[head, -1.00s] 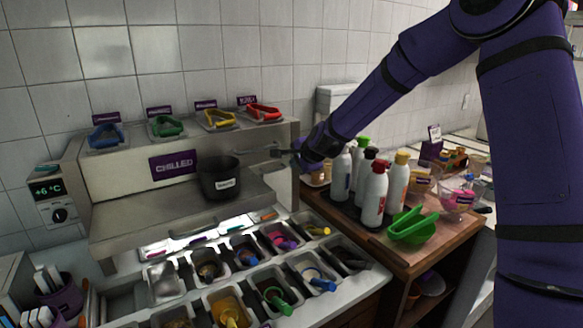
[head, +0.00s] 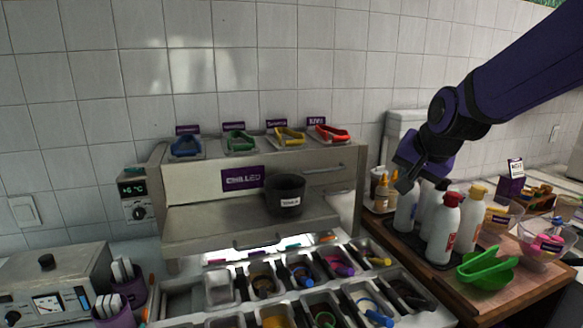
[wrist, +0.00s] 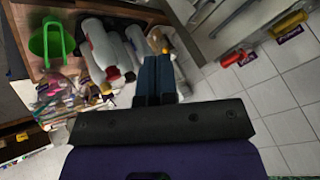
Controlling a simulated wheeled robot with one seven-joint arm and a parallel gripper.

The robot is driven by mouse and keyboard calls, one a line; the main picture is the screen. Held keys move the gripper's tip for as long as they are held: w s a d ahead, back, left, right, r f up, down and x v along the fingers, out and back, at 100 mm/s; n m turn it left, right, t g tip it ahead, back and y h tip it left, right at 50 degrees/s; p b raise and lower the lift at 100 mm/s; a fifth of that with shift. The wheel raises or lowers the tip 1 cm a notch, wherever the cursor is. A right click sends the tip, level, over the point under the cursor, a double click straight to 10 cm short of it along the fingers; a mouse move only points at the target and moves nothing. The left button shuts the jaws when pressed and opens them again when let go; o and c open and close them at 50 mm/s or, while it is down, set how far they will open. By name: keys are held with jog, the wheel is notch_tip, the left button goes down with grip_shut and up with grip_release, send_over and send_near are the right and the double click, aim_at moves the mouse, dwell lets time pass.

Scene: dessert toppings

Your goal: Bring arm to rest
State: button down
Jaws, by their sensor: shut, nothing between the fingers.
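My purple arm reaches in from the upper right in the head view. My gripper (head: 405,184) hangs above the wooden side counter, beside the white bottles. In the wrist view its two dark fingers (wrist: 156,72) lie together with nothing between them. The black pot (head: 285,196) with a white label stands on the steel shelf of the chilled unit (head: 202,190), to the left of my gripper and apart from it.
Coloured tongs (head: 289,136) lie on top of the chilled unit. Topping tubs fill the front. Room above the pot is clear.

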jog(key=s+d+r+n+g, duration=0.1)
jog(key=s+d+n, duration=0.2)
jog(key=s, duration=1)
jog(key=s+d+r+n+g+h, duration=0.1)
jog(key=s+d+n, duration=0.2)
jog(key=s, duration=0.9)
jog(key=shift+s+d+r, duration=0.3)
jog(key=shift+s+r, duration=0.05)
